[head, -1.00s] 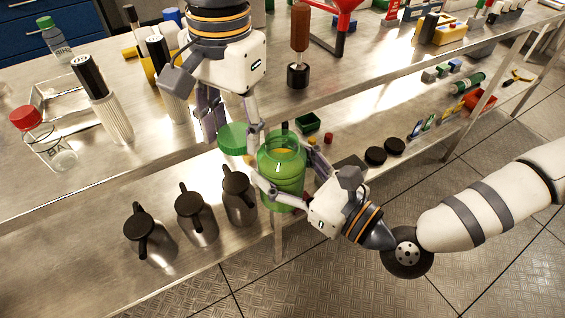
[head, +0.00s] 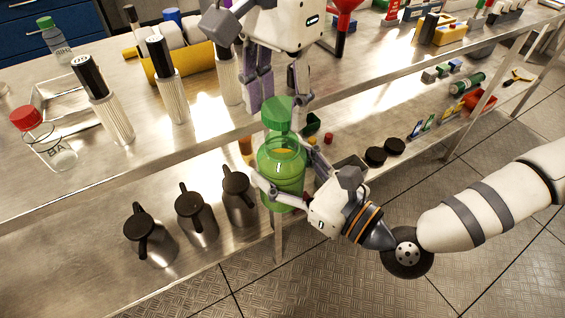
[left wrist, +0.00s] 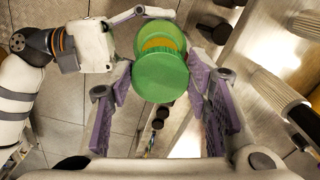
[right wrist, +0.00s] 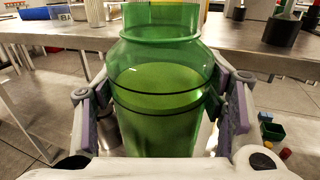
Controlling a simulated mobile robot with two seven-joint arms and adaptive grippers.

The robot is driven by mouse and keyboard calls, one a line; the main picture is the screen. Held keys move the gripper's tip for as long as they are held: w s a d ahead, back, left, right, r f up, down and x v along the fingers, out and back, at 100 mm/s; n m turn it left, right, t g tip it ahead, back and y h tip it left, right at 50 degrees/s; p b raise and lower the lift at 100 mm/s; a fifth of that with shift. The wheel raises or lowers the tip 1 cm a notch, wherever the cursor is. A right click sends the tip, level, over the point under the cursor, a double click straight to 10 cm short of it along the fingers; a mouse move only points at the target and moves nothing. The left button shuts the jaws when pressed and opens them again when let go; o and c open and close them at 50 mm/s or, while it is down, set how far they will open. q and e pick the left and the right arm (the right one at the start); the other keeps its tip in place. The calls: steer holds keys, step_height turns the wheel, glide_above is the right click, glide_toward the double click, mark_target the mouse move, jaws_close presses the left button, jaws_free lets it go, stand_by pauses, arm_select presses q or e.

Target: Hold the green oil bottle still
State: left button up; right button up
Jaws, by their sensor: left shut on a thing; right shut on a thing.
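The green oil bottle (head: 282,180) is see-through and stands upright, without its lid on, beside the shelf edge. My right gripper (head: 284,192) is shut around its body; in the right wrist view the fingers flank the bottle (right wrist: 160,110). My left gripper (head: 279,104) is shut on the green lid (head: 278,115) and holds it above the bottle's mouth. In the left wrist view the lid (left wrist: 160,78) sits between the fingers and covers part of the bottle (left wrist: 160,30). Whether the lid touches the rim is hard to tell.
Several dark-lidded steel jugs (head: 196,218) stand on the lower shelf, left of the bottle. White ribbed cylinders with black tops (head: 168,80) stand on the upper table. Black discs (head: 376,155) and a small green bin (head: 312,122) lie to the right.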

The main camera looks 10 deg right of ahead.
mark_target(279, 142)
arm_select(q)
steer(key=shift+f, duration=1.15)
steer(key=shift+f, duration=0.9)
steer(key=shift+f, duration=0.5)
